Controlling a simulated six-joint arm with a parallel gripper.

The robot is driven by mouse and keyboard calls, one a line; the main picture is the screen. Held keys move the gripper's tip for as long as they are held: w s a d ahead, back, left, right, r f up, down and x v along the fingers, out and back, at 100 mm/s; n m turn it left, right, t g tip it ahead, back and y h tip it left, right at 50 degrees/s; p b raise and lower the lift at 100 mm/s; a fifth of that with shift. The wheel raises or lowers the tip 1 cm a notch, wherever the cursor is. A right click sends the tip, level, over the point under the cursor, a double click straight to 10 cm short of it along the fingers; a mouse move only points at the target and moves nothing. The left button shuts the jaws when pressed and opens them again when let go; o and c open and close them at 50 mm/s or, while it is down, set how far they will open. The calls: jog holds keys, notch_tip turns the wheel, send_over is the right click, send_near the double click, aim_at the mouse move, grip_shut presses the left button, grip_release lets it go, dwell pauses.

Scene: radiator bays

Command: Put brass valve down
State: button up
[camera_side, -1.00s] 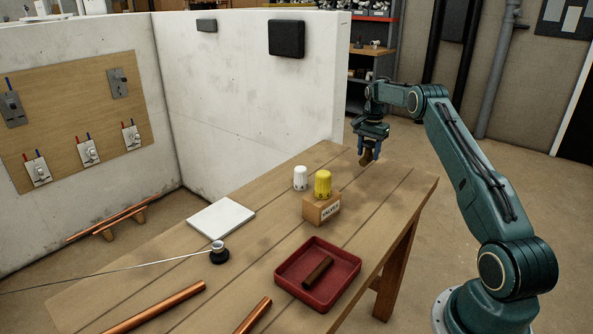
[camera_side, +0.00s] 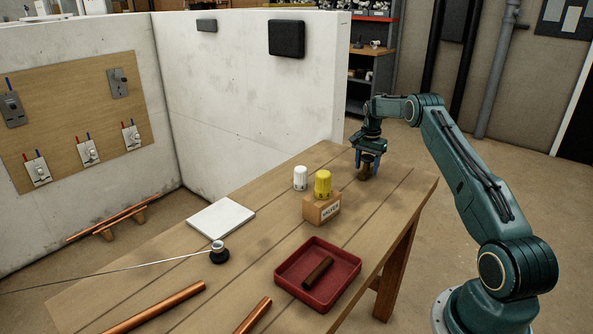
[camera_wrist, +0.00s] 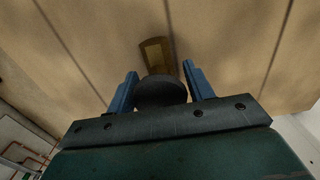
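My gripper (camera_side: 367,166) points down just above the far right part of the workbench. The brass valve (camera_side: 366,174) is between its blue fingers, its lower end at or very near the wood; I cannot tell whether it touches. In the wrist view, the valve's dark round part fills most of the space between the fingertips (camera_wrist: 160,78), and its brass-coloured part (camera_wrist: 156,54) reaches out beyond them. The fingers appear closed on it.
The workbench (camera_side: 315,170) is bare around the valve. Nearer are a red tray (camera_side: 345,285), white tile (camera_side: 220,218) and copper pipes (camera_side: 160,305).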

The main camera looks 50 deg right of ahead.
aim_at(367, 157)
jog(key=shift+o, duration=1.1)
jog(key=shift+r, duration=0.1)
notch_tip(367, 157, up, 12)
jog(key=shift+r, duration=0.1)
jog(key=shift+r, duration=0.1)
